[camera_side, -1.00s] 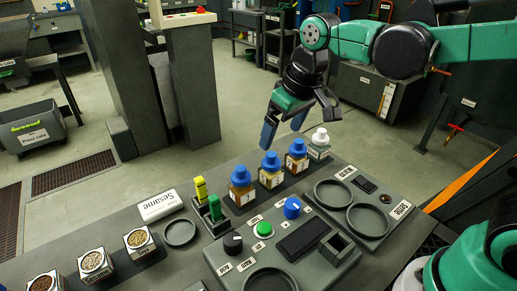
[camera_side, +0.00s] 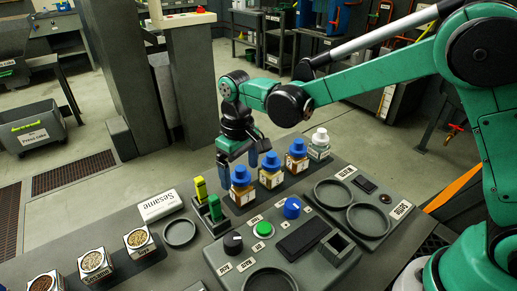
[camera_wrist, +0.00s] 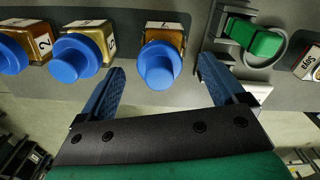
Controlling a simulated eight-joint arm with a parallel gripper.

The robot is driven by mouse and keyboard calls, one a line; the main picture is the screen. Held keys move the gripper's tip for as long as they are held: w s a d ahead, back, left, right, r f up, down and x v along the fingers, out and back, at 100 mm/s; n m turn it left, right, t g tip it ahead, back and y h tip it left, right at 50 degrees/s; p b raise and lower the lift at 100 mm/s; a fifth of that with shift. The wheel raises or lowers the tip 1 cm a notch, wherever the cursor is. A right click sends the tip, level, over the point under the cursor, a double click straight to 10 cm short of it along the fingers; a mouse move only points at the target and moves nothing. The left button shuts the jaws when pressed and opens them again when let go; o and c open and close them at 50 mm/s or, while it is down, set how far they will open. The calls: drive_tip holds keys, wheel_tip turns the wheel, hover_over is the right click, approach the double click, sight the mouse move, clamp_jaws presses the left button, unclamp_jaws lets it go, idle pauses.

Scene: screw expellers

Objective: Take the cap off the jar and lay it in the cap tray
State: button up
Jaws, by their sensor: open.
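Several jars of amber contents with blue caps stand in a row on the console. The nearest jar (camera_side: 243,196) has a blue cap (camera_side: 240,175); in the wrist view that cap (camera_wrist: 158,68) lies between my fingertips. My gripper (camera_side: 239,162) is open and empty, pointing down just above this cap, with a finger on either side. In the wrist view my gripper (camera_wrist: 163,75) shows gaps between both fingers and the cap. A small round dark dish (camera_side: 179,232) lies left of the jars; I cannot tell if it is the cap tray.
A white-capped jar (camera_side: 319,144) ends the row. Yellow and green upright pieces (camera_side: 208,203) stand close left of the nearest jar. A control panel with knobs and round recesses (camera_side: 333,193) lies in front.

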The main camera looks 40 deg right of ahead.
drive_tip(key=shift+f, duration=0.15)
drive_tip(key=c, duration=1.3)
